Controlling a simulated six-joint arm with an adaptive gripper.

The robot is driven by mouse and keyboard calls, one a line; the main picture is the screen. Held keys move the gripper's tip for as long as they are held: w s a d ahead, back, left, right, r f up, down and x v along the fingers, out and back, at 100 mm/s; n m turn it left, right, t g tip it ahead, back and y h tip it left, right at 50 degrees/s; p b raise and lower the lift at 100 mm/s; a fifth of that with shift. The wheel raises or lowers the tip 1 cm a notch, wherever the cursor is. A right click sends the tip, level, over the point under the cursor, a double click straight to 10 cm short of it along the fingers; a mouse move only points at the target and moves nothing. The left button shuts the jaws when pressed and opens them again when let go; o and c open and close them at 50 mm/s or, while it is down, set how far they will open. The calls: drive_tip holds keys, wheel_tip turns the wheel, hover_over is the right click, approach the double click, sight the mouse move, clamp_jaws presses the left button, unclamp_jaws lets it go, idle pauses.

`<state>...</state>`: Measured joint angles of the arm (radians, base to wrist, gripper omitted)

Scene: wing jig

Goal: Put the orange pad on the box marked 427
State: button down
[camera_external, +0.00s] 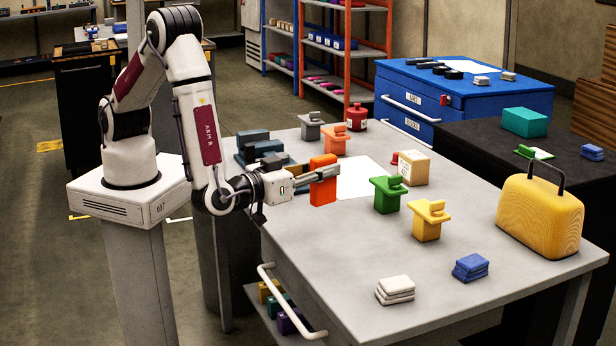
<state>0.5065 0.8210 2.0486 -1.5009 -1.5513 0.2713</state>
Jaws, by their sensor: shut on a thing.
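An orange pad (322,190), a flat upright slab, is in my gripper (326,173) near the left edge of the grey table. My gripper is shut on the pad, its fingers pointing right across the pad's upper part. The pad appears to be held above the tabletop. A small cream box (414,168) with marks on its side stands to the right of the gripper, behind the green block. Its marks are too small to read, so I cannot tell if it is the box marked 427.
A white sheet (357,181) lies between the pad and a green block (387,195). A yellow block (427,221) stands nearby. Grey and orange blocks (333,138) and a red canister (357,117) are behind. A yellow case (540,215) stands right. The front-left tabletop (335,262) is clear.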

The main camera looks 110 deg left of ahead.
drive_tip(key=w+a+r+n+g+y, duration=0.1)
drive_tip(key=a+r, duration=0.1)
drive_tip(key=a, duration=1.2)
drive_tip(key=w+a+r+g, duration=0.1)
drive_tip(key=a+r, duration=0.2)
drive_tip(key=a, duration=1.2)
drive_tip(key=w+a+r+n+g+y, duration=0.1)
drive_tip(key=a+r, duration=0.1)
drive_tip(key=a, duration=1.2)
drive_tip(key=w+a+r+m+t+h, duration=0.2)
drive_tip(key=a, duration=0.2)
drive_tip(key=w+d+m+t+h, duration=0.2)
drive_tip(key=w+t, duration=0.2)
drive_tip(key=w, duration=0.2)
drive_tip(key=shift+w+d+f, duration=0.2)
drive_tip(key=shift+d+f, duration=0.1)
drive_tip(key=shift+f, duration=0.05)
wheel_tip(320, 180, down, 6)
drive_tip(key=shift+f, duration=0.15)
drive_tip(key=shift+f, duration=0.1)
drive_tip(key=shift+f, duration=1.75)
